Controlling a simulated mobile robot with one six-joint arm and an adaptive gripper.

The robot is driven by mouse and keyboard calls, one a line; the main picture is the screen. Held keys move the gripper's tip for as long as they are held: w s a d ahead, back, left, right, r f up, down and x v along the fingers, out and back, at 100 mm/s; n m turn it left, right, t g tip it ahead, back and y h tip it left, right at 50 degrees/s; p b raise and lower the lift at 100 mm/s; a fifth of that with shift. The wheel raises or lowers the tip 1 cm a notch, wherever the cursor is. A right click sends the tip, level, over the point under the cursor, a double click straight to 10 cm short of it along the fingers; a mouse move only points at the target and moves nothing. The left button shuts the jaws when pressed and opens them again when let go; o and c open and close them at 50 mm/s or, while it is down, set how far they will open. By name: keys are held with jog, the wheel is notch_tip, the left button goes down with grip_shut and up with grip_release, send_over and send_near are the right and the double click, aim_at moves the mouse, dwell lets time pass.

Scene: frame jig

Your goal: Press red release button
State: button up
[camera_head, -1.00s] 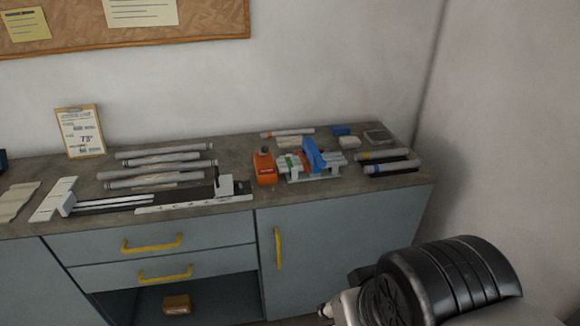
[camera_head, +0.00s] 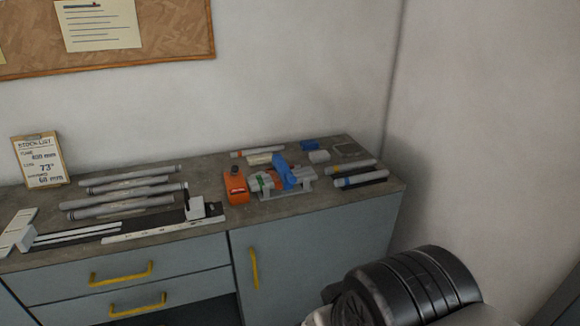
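The frame jig (camera_head: 305,184) is a small pale grey fixture on the worktop, with a blue lever-like part (camera_head: 284,172) across it and a small green patch at its left. I cannot make out a red release button on it; the details are too small. An orange device with a dark top (camera_head: 236,187) stands just left of the jig. My gripper is not in view. Only a dark rounded part of my arm shows at the lower right, in front of the cabinet and wall.
The grey worktop (camera_head: 225,232) sits on a blue-grey cabinet (camera_head: 330,235) with yellow handles. Grey tubes (camera_head: 130,182) and a cutting rail (camera_head: 165,229) lie left; marker-like tubes (camera_head: 360,181) lie right. A stock list clipboard (camera_head: 40,160) leans at the wall. Walls close off the back and right.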

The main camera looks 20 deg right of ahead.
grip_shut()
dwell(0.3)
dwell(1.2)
